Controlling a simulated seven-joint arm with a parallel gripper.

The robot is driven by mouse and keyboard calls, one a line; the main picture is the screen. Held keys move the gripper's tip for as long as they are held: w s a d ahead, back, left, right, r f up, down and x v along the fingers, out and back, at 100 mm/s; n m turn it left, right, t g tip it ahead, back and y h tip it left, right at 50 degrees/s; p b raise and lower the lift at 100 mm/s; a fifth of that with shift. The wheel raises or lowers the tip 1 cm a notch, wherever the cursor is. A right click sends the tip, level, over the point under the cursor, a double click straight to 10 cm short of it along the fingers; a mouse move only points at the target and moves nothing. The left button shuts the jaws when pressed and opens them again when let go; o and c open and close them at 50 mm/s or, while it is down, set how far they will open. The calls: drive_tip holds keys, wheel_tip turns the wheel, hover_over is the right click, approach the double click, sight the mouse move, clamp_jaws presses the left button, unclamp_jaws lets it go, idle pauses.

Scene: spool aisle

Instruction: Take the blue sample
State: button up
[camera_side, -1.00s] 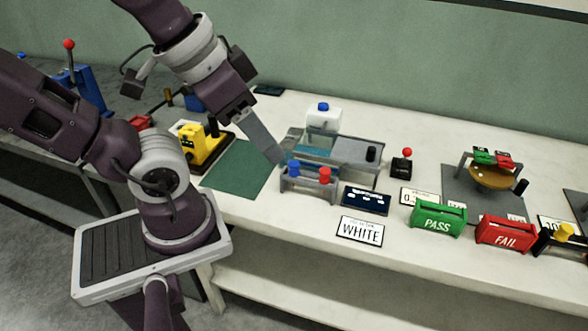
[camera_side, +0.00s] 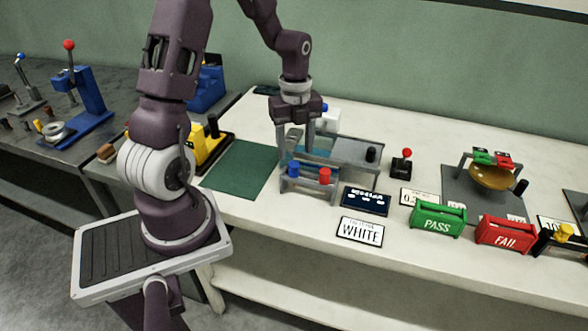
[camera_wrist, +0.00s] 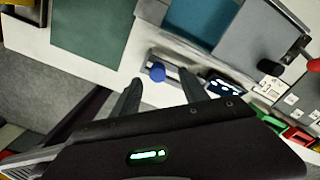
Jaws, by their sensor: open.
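The blue sample (camera_side: 293,168) stands at the left end of a small grey rack (camera_side: 309,187) near the front of the bench. The red sample (camera_side: 324,175) stands to its right in the same rack. My gripper (camera_side: 297,148) points down above the blue sample, open and empty. In the wrist view, the blue sample (camera_wrist: 157,73) shows as a round top just beyond the gap between the open fingers (camera_wrist: 160,88). The red sample is not seen there; whether the fingers touch anything cannot be told.
A grey machine with a blue panel (camera_side: 352,150) stands right behind the rack. A dark display (camera_side: 366,201) and a WHITE sign (camera_side: 360,232) lie to the right. The green PASS bin (camera_side: 438,218) and red FAIL bin (camera_side: 505,234) are farther right. A green mat (camera_side: 240,168) lies clear at left.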

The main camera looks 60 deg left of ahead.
sight(294, 163)
drive_tip(key=f, duration=0.5)
drive_tip(key=shift+s+d+f, duration=0.15)
drive_tip(key=shift+s+f, duration=0.05)
drive_tip(key=shift+s, duration=0.05)
clamp_jaws()
drive_tip(key=shift+r, duration=0.15)
